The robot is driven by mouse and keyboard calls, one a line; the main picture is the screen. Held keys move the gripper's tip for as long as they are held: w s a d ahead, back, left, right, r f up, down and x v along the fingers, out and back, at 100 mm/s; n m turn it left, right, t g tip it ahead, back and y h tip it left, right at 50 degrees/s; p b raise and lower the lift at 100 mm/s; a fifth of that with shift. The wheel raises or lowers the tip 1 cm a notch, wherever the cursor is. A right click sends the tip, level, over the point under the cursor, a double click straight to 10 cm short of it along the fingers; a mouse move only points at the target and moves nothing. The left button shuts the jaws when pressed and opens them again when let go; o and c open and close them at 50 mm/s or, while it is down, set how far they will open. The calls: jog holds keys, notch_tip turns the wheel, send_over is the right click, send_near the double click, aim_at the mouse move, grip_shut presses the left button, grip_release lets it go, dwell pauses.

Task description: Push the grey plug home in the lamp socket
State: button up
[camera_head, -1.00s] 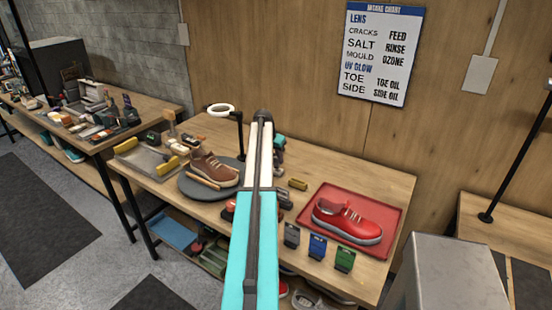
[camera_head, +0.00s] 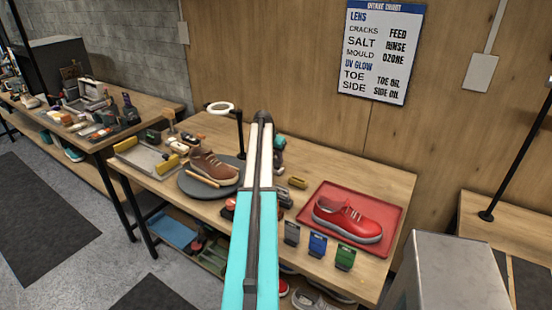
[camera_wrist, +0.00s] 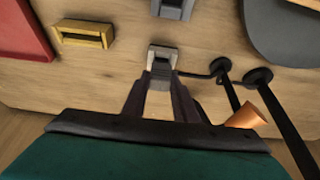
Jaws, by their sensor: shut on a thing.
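In the wrist view, my gripper (camera_wrist: 159,84) is shut on the small light-grey plug (camera_wrist: 159,82), its fingers on either side. Just beyond the fingertips is a grey block, apparently the lamp socket (camera_wrist: 163,50), on the wooden table. The plug appears lined up with it, close or touching; how deep it sits I cannot tell. A black cable (camera_wrist: 193,75) runs from beside the plug and socket to a round black stand base (camera_wrist: 220,66). In the head view my arm hides the plug and most of the gripper.
A yellow block (camera_wrist: 82,34) lies left of the socket in the wrist view. Black poles and an orange piece (camera_wrist: 246,116) stand close on the right. The head view shows a red tray (camera_head: 393,218) with a red sneaker and a dark turntable (camera_head: 188,185) with a brown shoe.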

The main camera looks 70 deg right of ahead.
jog(key=shift+f+b, duration=0.35)
jog(key=shift+f, duration=0.35)
jog(key=o, duration=1.1)
jog(key=shift+c, duration=0.2)
jog(key=shift+r, duration=0.1)
jog(key=b+v, duration=0.3)
jog(key=v, duration=1)
jog(key=shift+a+r+b, duration=0.2)
jog(key=shift+r+b, duration=0.05)
jog(key=shift+b, duration=0.05)
